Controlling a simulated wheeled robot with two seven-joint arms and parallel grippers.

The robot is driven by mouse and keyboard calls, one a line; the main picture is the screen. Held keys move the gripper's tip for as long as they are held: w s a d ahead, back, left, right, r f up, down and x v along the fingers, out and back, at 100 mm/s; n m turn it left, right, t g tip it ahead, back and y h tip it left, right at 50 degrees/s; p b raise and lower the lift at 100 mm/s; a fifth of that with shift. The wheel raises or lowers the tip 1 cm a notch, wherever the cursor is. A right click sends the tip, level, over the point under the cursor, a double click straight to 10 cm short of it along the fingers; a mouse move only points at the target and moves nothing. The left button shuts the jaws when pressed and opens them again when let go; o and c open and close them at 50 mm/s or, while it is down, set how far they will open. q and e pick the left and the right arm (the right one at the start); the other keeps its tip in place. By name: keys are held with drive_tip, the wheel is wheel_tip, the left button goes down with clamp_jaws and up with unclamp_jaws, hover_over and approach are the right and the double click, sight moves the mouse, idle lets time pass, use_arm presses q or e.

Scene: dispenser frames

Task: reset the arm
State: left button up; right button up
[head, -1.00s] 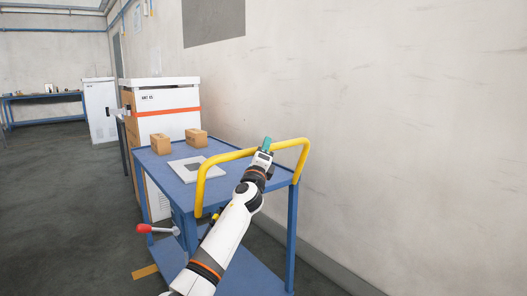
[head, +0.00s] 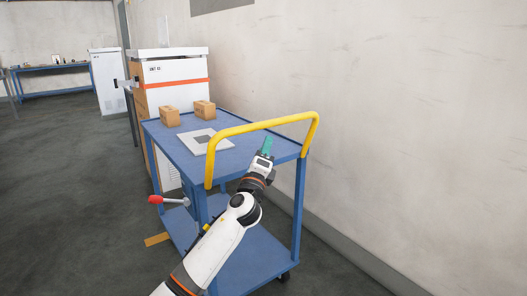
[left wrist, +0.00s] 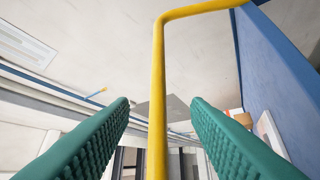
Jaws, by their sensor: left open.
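My left gripper (head: 266,152) has green fingers and is open and empty. In the head view it shows inside the outline of the yellow handle (head: 240,129) of the blue cart, below the top bar. In the left wrist view, its two green fingers (left wrist: 158,105) stand wide apart. The yellow handle (left wrist: 158,60) runs upright through the gap between them in the picture; I cannot tell whether it lies between the fingers or beyond them. My right gripper is not in view.
The blue cart (head: 235,162) bears two cardboard boxes (head: 169,116) and a light square plate (head: 222,148). A white cabinet (head: 172,70) with an orange stripe stands behind it. A red-knobbed lever (head: 156,199) sticks out left. The wall is close on the right; open floor lies left.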

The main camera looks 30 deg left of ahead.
use_arm(q)
drive_tip(key=shift+s+d+f, duration=0.1)
drive_tip(key=shift+s+f, duration=0.05)
drive_tip(key=shift+s, duration=0.15)
idle(0.4)
